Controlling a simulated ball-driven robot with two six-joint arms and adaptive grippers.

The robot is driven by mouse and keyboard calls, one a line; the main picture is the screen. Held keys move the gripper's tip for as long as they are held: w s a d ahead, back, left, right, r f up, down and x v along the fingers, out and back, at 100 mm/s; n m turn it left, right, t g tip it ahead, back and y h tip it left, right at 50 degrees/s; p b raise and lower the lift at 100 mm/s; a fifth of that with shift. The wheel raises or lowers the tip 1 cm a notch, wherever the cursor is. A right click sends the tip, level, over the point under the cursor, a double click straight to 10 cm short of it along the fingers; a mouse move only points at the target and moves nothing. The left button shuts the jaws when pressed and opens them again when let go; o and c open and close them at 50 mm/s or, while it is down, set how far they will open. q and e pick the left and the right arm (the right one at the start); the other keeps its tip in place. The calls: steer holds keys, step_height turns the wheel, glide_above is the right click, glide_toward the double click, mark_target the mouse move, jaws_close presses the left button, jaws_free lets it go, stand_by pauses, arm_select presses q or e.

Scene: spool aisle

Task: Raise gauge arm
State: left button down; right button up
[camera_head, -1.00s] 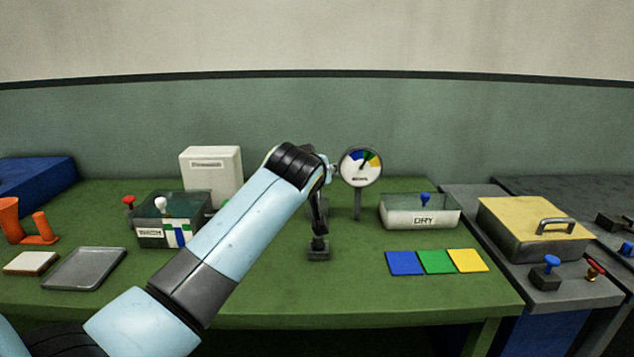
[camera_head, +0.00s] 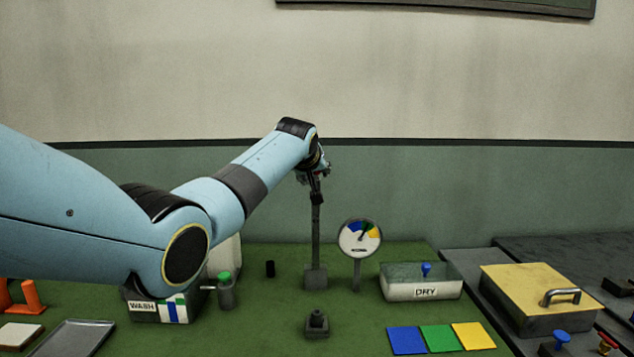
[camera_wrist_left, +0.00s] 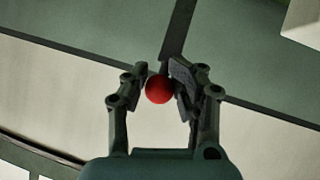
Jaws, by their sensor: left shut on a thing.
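The gauge arm (camera_head: 316,235) is a thin grey bar that stands upright from a dark block (camera_head: 316,280) on the green table. Its red ball knob (camera_wrist_left: 158,89) shows between the fingers in the left wrist view. My left gripper (camera_head: 316,180) is shut on this knob at the top of the bar. The fingers (camera_wrist_left: 160,82) sit on both sides of the ball. In the head view my wrist and fingers mostly hide the knob. My right gripper is not in view.
A round gauge (camera_head: 359,239) stands just right of the bar. A low dark block (camera_head: 316,326) sits in front. The DRY tray (camera_head: 425,292) and coloured cards (camera_head: 438,339) are to the right. The WASH box (camera_head: 143,308) and a green-topped canister (camera_head: 226,293) are to the left.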

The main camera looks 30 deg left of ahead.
arm_select(q)
steer(key=shift+w+a+r, duration=0.3)
steer(key=shift+w+r, duration=0.1)
steer(key=shift+r, duration=0.15)
steer(key=shift+w+r, duration=0.1)
steer(key=c, duration=1.4)
jaws_free()
steer(key=shift+c, duration=0.2)
steer(key=o, duration=0.5)
steer(key=shift+s, duration=0.25)
steer(key=shift+c, duration=0.2)
steer(key=shift+d+f, duration=0.1)
steer(key=shift+f, duration=0.15)
steer(key=v, duration=1.2)
